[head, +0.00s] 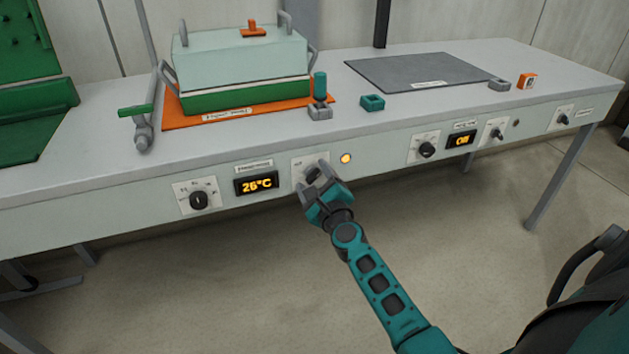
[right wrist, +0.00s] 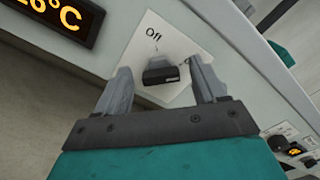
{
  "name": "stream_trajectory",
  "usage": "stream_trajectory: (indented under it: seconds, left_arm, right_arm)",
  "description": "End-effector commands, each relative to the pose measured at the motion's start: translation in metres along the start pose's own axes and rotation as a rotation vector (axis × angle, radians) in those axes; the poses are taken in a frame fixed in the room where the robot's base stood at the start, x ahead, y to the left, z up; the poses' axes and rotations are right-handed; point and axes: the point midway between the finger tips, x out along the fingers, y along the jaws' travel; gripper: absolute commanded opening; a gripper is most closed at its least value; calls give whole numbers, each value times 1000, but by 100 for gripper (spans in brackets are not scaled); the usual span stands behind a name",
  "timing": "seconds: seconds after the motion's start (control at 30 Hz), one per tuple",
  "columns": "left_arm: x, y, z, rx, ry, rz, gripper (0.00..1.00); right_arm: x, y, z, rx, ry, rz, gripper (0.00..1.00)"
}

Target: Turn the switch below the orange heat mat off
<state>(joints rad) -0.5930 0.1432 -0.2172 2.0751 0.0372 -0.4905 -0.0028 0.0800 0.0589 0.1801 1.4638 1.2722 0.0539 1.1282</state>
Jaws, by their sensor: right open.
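The orange heat mat (head: 180,119) lies on the bench under a green-bottomed lidded box. On the bench front below it is a white switch plate (head: 299,166), largely covered by my right gripper. In the right wrist view the dark switch knob (right wrist: 160,74) sits on this plate (right wrist: 185,42), with the word "Off" at the plate's upper left. The lamp (head: 346,159) beside the plate glows amber. My right gripper (head: 315,176) is open, its fingers on either side of the knob, with gaps visible. My left gripper is out of view.
Left of the switch are a display reading 26°C (head: 256,183) and a round dial (head: 198,200). To the right are another dial (head: 427,149), a display reading Off (head: 461,139) and a second switch (head: 497,132). A grey mat (head: 415,72) lies on the bench.

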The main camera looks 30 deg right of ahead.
Motion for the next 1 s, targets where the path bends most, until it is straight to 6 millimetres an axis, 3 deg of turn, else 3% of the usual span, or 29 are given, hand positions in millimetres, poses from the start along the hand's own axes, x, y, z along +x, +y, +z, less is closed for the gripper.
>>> stream_trajectory:
  seconds: [0.33,0.9,1.0]
  left_arm:
    - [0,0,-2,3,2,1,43]
    - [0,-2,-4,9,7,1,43]
    - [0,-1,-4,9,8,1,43]
  right_arm:
    - [4,0,0,-1,0,0,70]
    - [3,0,0,0,0,0,16]
    - [3,0,0,-1,0,0,14]
